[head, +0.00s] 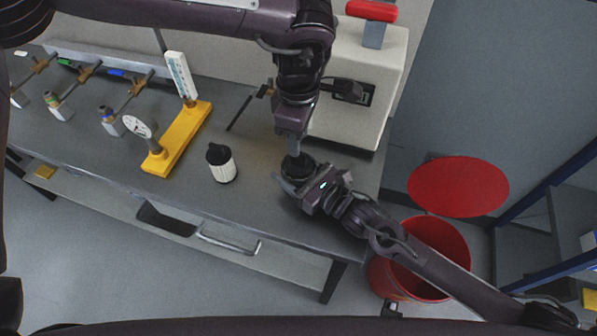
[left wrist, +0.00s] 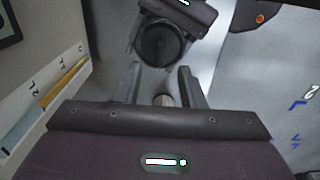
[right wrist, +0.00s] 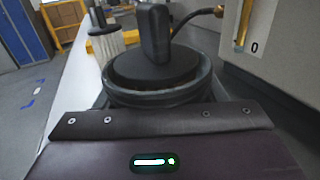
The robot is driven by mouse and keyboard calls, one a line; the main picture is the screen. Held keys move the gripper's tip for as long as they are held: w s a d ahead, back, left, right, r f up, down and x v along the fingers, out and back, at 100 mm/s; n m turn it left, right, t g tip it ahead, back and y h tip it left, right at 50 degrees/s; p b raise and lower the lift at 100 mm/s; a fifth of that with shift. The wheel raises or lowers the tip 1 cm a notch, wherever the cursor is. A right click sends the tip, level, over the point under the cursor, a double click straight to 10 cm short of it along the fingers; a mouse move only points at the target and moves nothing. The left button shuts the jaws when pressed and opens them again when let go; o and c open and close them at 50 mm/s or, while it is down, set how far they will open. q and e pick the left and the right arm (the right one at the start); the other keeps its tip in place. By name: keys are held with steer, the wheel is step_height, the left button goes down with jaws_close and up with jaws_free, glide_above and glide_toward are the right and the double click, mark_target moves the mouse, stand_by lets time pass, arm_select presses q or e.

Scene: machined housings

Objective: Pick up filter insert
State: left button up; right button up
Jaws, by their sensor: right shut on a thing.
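The white ribbed filter insert (head: 224,170) with a black finned top stands upright on the grey table, left of my grippers. It also shows at the back left in the right wrist view (right wrist: 110,42). My right gripper (head: 297,184) is shut on a round dark housing (right wrist: 155,92). A black disc with an upright fin (right wrist: 155,40) sits in its top. My left gripper (left wrist: 161,85) points down near the housing, its fingers apart and clear of the fin. A small pale ribbed piece (left wrist: 164,100) shows between its finger bases; I cannot tell what it is.
A pale machine (head: 350,65) with a red top stands behind my grippers. A red bin (head: 440,245) with a red lid (head: 458,187) is right of the table.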

mark_target(300, 167)
arm_select(q)
step_height(300, 167, down, 5)
stand_by(0.3)
jaws_close()
